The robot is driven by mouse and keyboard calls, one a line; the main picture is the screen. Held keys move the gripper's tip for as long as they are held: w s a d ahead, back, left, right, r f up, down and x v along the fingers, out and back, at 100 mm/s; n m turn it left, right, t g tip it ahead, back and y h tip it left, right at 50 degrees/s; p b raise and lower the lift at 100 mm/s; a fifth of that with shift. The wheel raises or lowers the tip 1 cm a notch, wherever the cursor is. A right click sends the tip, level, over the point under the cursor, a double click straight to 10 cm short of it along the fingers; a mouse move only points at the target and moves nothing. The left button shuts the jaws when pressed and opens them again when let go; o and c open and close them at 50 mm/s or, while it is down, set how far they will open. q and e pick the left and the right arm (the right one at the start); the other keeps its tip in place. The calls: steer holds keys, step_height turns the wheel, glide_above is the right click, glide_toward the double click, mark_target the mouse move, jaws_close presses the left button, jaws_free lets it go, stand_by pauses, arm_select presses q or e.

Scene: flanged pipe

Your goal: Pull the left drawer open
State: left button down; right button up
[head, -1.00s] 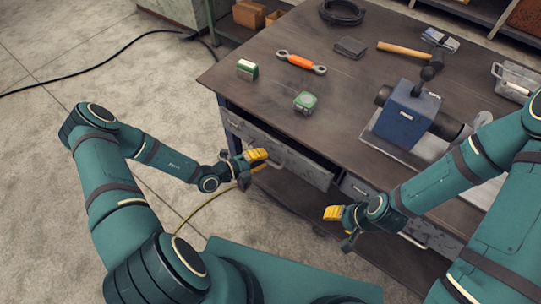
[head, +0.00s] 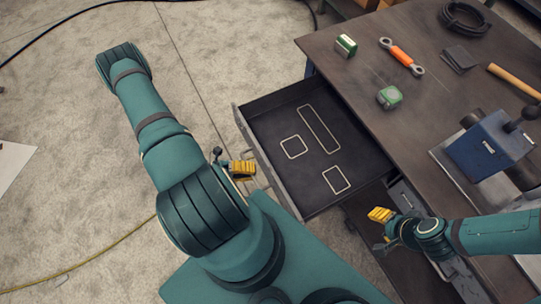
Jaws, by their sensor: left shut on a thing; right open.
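The left drawer (head: 318,195) stands pulled far out of the workbench in the head view. Its dark floor is empty apart from three pale outlines: a long one, a square and a rectangle. My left gripper (head: 243,170) is at the drawer's front panel, its yellow fingers shut on the drawer handle (head: 261,167), which they partly hide. My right gripper (head: 380,222) is open and empty, beside the drawer's right side, below the bench edge.
Open concrete floor lies to the left.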

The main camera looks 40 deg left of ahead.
arm_select(q)
steer(key=s, duration=0.1)
steer(key=s+a, duration=0.1)
steer(key=s, duration=0.1)
stand_by(0.4)
steer(key=c, duration=1)
jaws_free()
steer(key=v, duration=1.2)
steer(key=shift+r, duration=0.1)
